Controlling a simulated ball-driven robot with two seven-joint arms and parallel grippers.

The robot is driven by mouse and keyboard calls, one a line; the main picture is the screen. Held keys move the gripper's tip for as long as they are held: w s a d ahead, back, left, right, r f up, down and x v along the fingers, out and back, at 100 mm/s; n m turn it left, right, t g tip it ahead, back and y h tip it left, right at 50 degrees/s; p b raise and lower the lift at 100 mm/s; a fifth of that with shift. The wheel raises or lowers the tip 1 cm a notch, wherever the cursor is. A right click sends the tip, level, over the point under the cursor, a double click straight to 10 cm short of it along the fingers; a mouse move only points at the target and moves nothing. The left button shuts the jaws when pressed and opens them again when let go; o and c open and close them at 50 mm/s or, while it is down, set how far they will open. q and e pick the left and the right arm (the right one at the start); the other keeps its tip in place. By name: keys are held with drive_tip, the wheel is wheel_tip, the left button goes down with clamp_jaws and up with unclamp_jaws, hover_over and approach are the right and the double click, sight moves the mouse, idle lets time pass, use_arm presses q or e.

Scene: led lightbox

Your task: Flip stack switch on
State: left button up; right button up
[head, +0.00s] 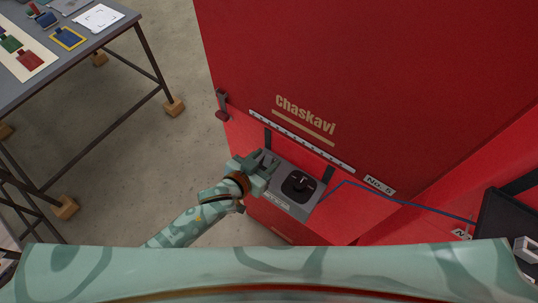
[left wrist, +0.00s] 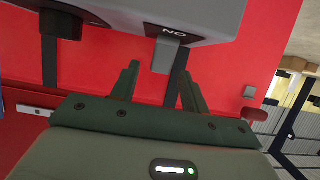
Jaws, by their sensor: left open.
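A grey switch box (head: 306,207) with a black round knob (head: 299,185) is mounted on the front of the red cabinet. In the left wrist view the grey box (left wrist: 205,22) shows a short grey switch lever (left wrist: 167,56) below upside-down lettering that reads ON. The black knob (left wrist: 60,24) is to its left. My left gripper (head: 266,160) is at the left end of the box and hides the lever in the head view. In the wrist view its two fingers (left wrist: 160,80) are apart, on either side of the lever, with nothing seen held. My right gripper is not in view.
The red cabinet (head: 290,60) fills the middle and right, with gold lettering chaskavi and a No. 5 label (head: 380,185). A blue cable (head: 400,202) runs right from the box. A grey table (head: 70,45) with colored tags stands upper left. Floor between is clear.

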use_arm(q)
drive_tip(key=shift+x, duration=1.25)
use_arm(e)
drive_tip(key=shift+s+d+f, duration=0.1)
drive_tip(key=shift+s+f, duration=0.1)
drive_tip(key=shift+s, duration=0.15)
